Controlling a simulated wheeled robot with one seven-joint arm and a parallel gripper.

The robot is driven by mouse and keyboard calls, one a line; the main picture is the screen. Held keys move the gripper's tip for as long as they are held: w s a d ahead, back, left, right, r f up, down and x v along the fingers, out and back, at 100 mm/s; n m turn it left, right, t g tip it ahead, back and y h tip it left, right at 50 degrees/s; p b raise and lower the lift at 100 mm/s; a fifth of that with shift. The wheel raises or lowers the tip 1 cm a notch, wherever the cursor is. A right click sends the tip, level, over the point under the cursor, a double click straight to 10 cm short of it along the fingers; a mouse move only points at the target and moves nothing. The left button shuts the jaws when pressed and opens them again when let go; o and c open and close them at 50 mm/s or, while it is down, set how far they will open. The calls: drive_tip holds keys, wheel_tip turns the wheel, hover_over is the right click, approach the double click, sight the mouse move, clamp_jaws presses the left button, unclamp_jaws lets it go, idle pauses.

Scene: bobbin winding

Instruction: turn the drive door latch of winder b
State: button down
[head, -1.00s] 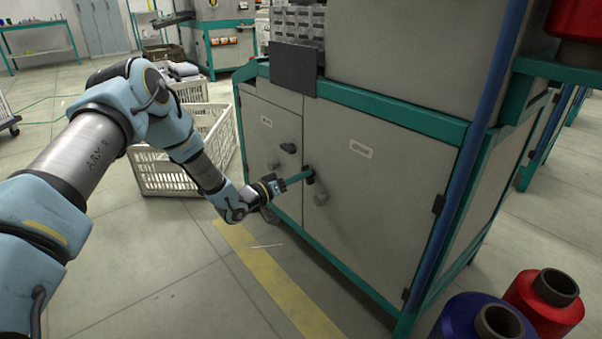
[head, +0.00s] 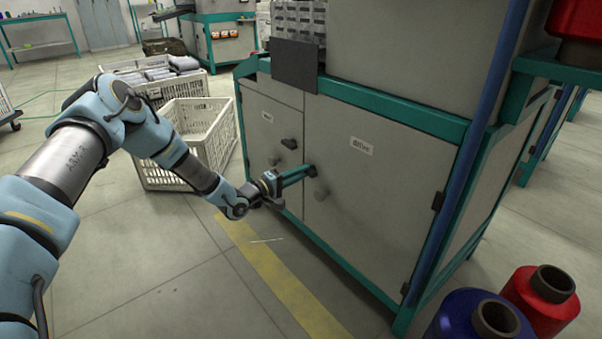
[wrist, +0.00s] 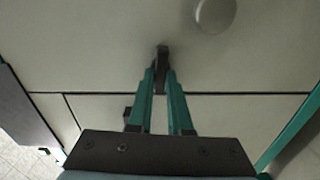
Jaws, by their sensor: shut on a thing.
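The drive door (head: 375,200) of the winder is the right one of two grey doors, with a label (head: 361,146) reading "drive". Its dark latch (head: 310,170) sits at the door's left edge, above a round grey knob (head: 320,193). My gripper (head: 307,172) reaches the latch from the left. In the wrist view the two teal fingers (wrist: 162,85) close on the dark latch (wrist: 162,56), and the knob (wrist: 215,14) shows above right. The fingers partly hide the latch. The door looks shut.
The left door has its own dark latch (head: 289,143). White crates (head: 192,150) stand on the floor behind my arm. Blue (head: 480,318) and red (head: 545,300) spools stand at the lower right.

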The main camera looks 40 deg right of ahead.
drive_tip(key=shift+f+n, duration=0.1)
drive_tip(key=shift+n, duration=0.5)
drive_tip(key=c, duration=0.8)
unclamp_jaws()
drive_tip(key=shift+c, duration=0.2)
drive_tip(key=a+p, duration=0.2)
drive_tip(key=a, duration=0.8)
drive_tip(key=shift+w+a, duration=0.3)
drive_tip(key=shift+a, duration=0.1)
